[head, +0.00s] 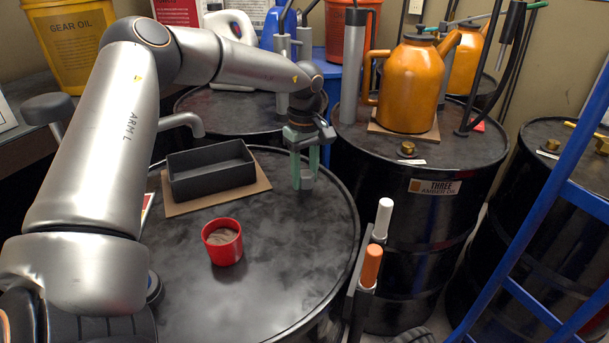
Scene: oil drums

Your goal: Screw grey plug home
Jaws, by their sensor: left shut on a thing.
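My left gripper (306,172) reaches down over the right side of the near black drum's top (280,270). Its greenish fingers are shut on the grey plug (306,183), which shows as a small grey piece between the fingertips. The plug is at or just above the drum top near the rim. The fingers hide most of it, and I cannot tell whether it sits in an opening or how deep. My right gripper is not in view.
On the drum top stand a black tray (211,172) on cardboard and a red cup (222,242). Drum THREE (420,185), right, carries an orange jug (408,85) and a brass plug (407,149). A blue ladder-like frame (545,200) stands at right. The drum top's front middle is clear.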

